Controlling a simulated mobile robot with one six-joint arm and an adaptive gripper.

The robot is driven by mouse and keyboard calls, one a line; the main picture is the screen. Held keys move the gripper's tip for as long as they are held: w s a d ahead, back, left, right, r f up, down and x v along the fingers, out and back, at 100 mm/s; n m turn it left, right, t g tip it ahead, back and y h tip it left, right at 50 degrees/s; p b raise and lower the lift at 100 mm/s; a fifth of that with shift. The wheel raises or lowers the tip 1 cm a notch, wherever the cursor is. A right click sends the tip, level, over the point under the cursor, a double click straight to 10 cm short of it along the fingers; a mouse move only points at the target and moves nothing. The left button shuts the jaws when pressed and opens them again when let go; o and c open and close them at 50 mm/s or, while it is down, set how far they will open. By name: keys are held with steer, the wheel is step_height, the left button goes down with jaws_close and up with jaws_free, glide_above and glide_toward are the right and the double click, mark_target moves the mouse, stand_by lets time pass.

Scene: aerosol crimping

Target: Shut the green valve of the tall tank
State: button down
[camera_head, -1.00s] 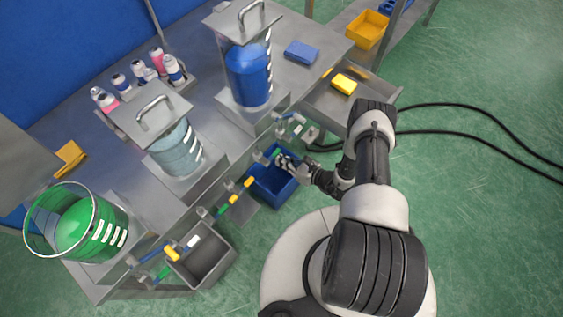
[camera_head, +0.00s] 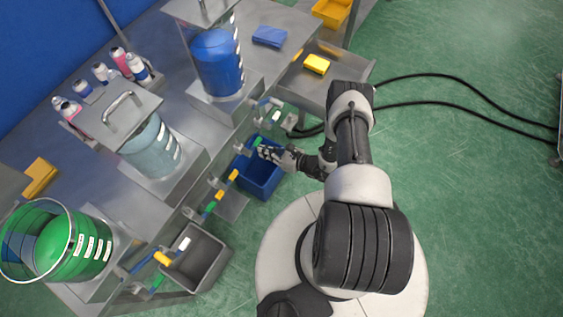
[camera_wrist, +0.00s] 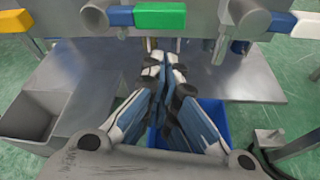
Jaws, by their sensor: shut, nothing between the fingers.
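The tall tank (camera_head: 217,62) is a clear tank of blue liquid on a metal stand at the back of the bench. Its green valve handle (camera_head: 257,142) is on the pipework below the tank's front. In the wrist view the green handle (camera_wrist: 160,15) lies sideways at the top, between blue handles. My gripper (camera_head: 264,153) is just beside the green handle, above a blue bin. In the wrist view my gripper (camera_wrist: 163,62) is shut and empty, with its fingertips below the green handle and apart from it in the picture.
The blue bin (camera_head: 262,186) and a grey bin (camera_head: 205,272) stand under the bench front. A shorter tank (camera_head: 150,150) and a green tank (camera_head: 75,245) stand farther left. More blue, yellow and green handles line the front. Green floor on the right is mostly clear.

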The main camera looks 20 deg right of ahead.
steer(key=s+f+p+v, duration=0.1)
steer(key=p+v, duration=0.2)
steer(key=v, duration=0.6)
steer(key=shift+s, duration=0.15)
steer(key=shift+a, duration=0.1)
